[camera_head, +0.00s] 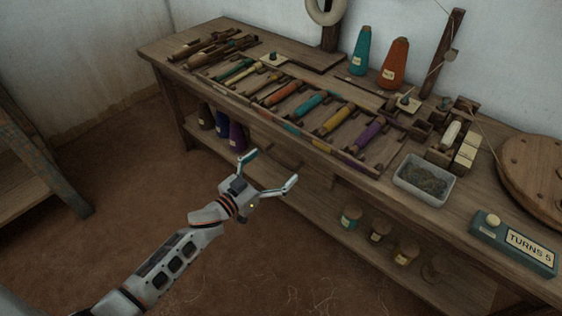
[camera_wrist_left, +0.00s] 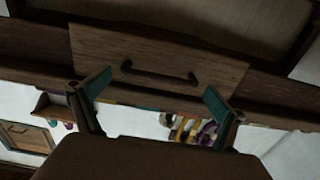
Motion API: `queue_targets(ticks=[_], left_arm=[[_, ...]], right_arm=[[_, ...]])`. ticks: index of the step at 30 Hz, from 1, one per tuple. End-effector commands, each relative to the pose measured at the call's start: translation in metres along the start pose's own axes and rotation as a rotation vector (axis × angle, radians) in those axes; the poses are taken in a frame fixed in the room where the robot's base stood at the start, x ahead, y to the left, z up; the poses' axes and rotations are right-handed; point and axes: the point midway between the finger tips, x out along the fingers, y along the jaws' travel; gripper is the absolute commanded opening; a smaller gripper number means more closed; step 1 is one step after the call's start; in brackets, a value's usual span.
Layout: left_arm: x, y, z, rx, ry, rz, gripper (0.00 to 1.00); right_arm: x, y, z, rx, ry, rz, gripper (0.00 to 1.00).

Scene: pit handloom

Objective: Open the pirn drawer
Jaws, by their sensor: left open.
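The pirn drawer (camera_wrist_left: 205,65) shows in the left wrist view as a plain wooden front with a dark bar handle (camera_wrist_left: 160,75) across it. I see no clear gap around the front, so it looks closed. In the head view the drawer front (camera_head: 287,153) is small and dim under the bench top. My left gripper (camera_head: 270,168) is open and empty in front of it. In the left wrist view its two fingertips (camera_wrist_left: 159,83) are spread on either side of the handle, apparently not touching it. My right gripper is not in view.
The wooden bench (camera_head: 160,48) carries a rack of coloured pirns (camera_head: 333,118), thread cones (camera_head: 395,62), a grey tray (camera_head: 424,180) and a turns counter (camera_head: 513,243). Below, a shelf (camera_head: 330,225) holds several jars. The floor (camera_head: 110,190) left of my arm is clear.

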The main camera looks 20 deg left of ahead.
Motion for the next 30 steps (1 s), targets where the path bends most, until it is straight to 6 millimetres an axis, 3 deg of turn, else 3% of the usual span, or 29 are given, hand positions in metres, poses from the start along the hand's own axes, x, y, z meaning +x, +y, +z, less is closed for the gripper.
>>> queue_targets(ticks=[6,17,23,30], left_arm=[[0.022,0.0,0.004,0.0,-0.004,-0.001,0.98],[0.027,0.0,0.001,0.0,-0.001,-0.001,0.98],[0.027,0.0,0.001,0.0,-0.001,-0.001,0.53],[0.021,0.0,-0.001,0.0,-0.001,0.0,0.53]], right_arm=[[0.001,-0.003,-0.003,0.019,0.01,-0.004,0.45],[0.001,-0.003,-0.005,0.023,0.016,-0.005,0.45],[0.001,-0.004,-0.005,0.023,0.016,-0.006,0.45],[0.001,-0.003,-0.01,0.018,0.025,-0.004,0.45]])
